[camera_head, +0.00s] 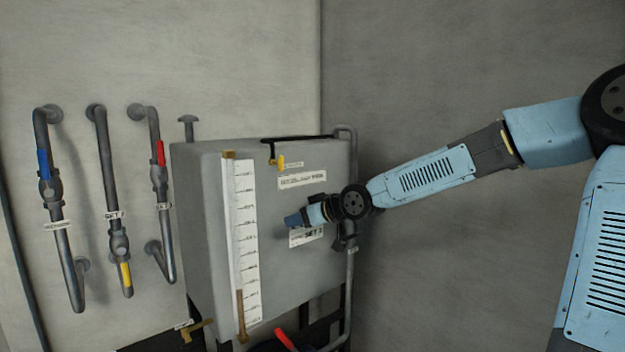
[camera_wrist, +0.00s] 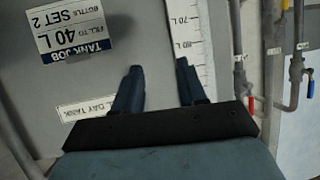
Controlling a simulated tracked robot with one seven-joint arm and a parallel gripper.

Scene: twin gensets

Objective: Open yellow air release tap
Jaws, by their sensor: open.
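A small yellow-handled tap (camera_head: 281,162) sits at the top front of the grey tank in the head view, on a short brass fitting below a black line. A small label beside it is too small to read. Another yellow handle (camera_head: 126,274) is on the middle wall pipe. My gripper (camera_head: 297,220) is in front of the tank face, below and a little right of the tank-top tap. In the wrist view my gripper (camera_wrist: 159,68) has its two fingers apart with nothing between them. Neither yellow handle shows clearly there.
The grey tank (camera_head: 205,235) carries a white level scale (camera_head: 246,240) and a job card (camera_wrist: 72,30). Wall pipes with blue (camera_head: 43,163) and red (camera_head: 160,153) handles stand left. A grey pipe (camera_head: 349,290) runs down the tank's right side. Space right of it looks clear.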

